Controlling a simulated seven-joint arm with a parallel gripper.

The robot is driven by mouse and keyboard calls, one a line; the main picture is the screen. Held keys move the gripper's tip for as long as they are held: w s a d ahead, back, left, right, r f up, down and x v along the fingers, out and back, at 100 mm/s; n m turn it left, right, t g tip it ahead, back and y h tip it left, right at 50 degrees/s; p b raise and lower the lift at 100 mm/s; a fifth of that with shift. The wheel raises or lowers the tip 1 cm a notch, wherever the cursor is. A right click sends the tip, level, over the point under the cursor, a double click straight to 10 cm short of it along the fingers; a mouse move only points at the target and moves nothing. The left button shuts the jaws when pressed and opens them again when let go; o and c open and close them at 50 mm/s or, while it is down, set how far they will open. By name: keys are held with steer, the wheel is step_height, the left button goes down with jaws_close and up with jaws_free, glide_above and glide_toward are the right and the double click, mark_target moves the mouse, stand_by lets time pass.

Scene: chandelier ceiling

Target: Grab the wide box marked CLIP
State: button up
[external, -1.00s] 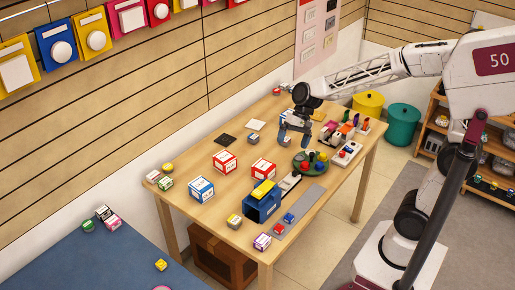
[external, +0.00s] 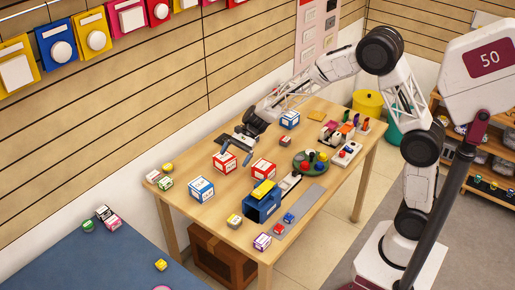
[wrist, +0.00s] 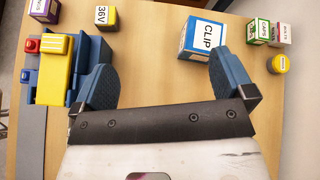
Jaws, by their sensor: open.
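The wide CLIP box (wrist: 204,36) is blue and white, with its lettering facing up in the wrist view. It appears to be the blue-and-white box (external: 201,189) at the table's left front in the external view. My gripper (external: 237,153) is open above the table, near the two red-and-white boxes and behind the CLIP box. In the wrist view my gripper (wrist: 160,66) has its fingers spread wide with bare table between them. The right fingertip overlaps the box's lower right edge in the picture; contact cannot be told.
A blue holder with a yellow top (external: 263,193) stands right of the CLIP box. Red-and-white boxes (external: 224,161) (external: 263,169) stand behind it. Small CAPS (wrist: 258,31) and 36V (wrist: 106,17) boxes and a yellow jar (wrist: 277,64) are nearby. Another blue-and-white box (external: 289,119) stands farther back.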

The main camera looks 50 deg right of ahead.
mark_target(200, 184)
steer(key=w+a+f+m, duration=0.1)
steer(key=w+f, duration=0.2)
steer(key=w+a+f+m+t+y, duration=0.1)
steer(key=w+a+f+m, duration=0.1)
steer(key=w+f, duration=0.1)
steer(key=w+a+f+m+y, duration=0.1)
steer(key=w+f, duration=0.2)
steer(key=f, duration=0.1)
steer(key=shift+w+a+m, duration=0.25)
steer(key=shift+w+m, duration=0.05)
steer(key=shift+x, duration=1.3)
steer(key=shift+x, duration=2.6)
steer(key=c, duration=0.7)
steer(key=shift+r, duration=0.2)
